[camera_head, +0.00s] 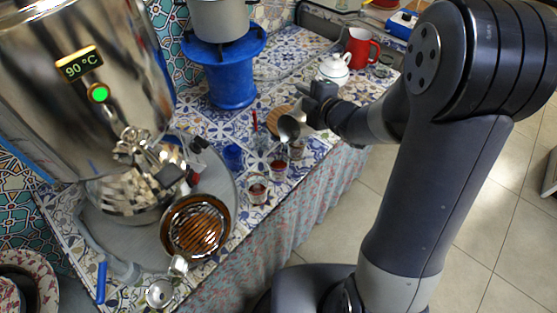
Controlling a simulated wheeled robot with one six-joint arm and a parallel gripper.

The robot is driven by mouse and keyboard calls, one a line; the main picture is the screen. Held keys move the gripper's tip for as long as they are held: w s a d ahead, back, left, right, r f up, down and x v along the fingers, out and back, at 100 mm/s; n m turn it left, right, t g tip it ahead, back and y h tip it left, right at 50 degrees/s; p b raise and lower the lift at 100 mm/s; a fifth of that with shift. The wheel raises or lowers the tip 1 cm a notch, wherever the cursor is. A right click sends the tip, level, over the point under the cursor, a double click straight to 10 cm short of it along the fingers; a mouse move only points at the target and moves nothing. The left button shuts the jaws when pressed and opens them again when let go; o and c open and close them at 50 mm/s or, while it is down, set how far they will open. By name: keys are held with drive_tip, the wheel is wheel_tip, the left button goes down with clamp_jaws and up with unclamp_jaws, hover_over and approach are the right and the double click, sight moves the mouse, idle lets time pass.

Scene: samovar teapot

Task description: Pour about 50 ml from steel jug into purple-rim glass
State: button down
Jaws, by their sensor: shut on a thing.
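A further glass (297,149) shows close under the jug. The rims are too small to tell which one is purple. I cannot see the liquid inside the jug or any stream from it.
A large steel samovar (95,100) reading 90 °C stands at left, by a brown slatted bowl (197,226). A blue stove (228,75), white teapot (333,69) and red mug (361,48) stand behind. Floor lies beyond the counter edge.

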drive_tip(key=shift+s+a+f+b, duration=0.1)
drive_tip(key=shift+b, duration=0.25)
idle(0.3)
drive_tip(key=p, duration=0.1)
drive_tip(key=r+p, duration=0.2)
drive_tip(key=shift+w+d+p, duration=0.25)
drive_tip(key=shift+w+p, duration=0.05)
drive_tip(key=shift+w+d+r+m+g+p, duration=0.2)
drive_tip(key=shift+w+m+g+p, duration=0.15)
drive_tip(key=shift+p, duration=0.5)
drive_tip(key=m+p, duration=0.1)
drive_tip(key=p, duration=0.2)
drive_tip(key=shift+w+d+f+g+y, duration=0.1)
drive_tip(key=shift+w+d+g+y, duration=0.15)
drive_tip(key=shift+w+d+y, duration=0.1)
drive_tip(key=shift+w+d+f+m+p, duration=0.1)
drive_tip(key=shift+w+f+m+p, duration=0.2)
drive_tip(key=shift+p, duration=0.45)
drive_tip(key=shift+s+f+m+g, duration=0.1)
drive_tip(key=shift+f+m+g, duration=0.15)
drive_tip(key=shift+g, duration=0.05)
drive_tip(key=shift+d+r+p, duration=0.1)
drive_tip(key=shift+p, duration=0.5)
drive_tip(key=shift+w+d+f+m+g+y+p, duration=0.15)
drive_tip(key=shift+w+f+m+g+y+p, duration=0.15)
drive_tip(key=shift+w+f+m+y, duration=0.1)
drive_tip(key=shift+s+r, duration=0.1)
